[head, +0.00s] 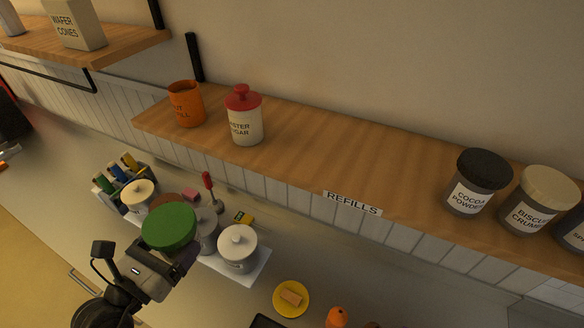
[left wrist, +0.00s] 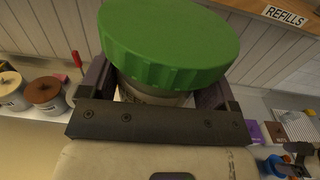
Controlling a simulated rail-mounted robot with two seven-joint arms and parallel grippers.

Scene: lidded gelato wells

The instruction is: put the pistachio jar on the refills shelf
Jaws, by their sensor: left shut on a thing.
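The jar with a green lid (head: 170,226), which I take for the pistachio jar, is held in my left gripper (head: 172,256). In the left wrist view the green lid (left wrist: 168,45) fills the upper middle, with a finger on each side of the jar body below it; its label is mostly hidden. The wooden refills shelf (head: 310,160) runs along the wall, with a "REFILLS" tag (head: 352,203) on its front edge. The jar appears in front of the shelf, over the counter side, apart from it.
On the shelf stand an orange pot (head: 186,104) and a red-lidded sugar jar (head: 244,116) at left, and a cocoa powder jar (head: 478,183) and biscuit crumb jar (head: 540,200) at right. The shelf between is clear. Lidded pots, including a white one (head: 237,249), stand below.

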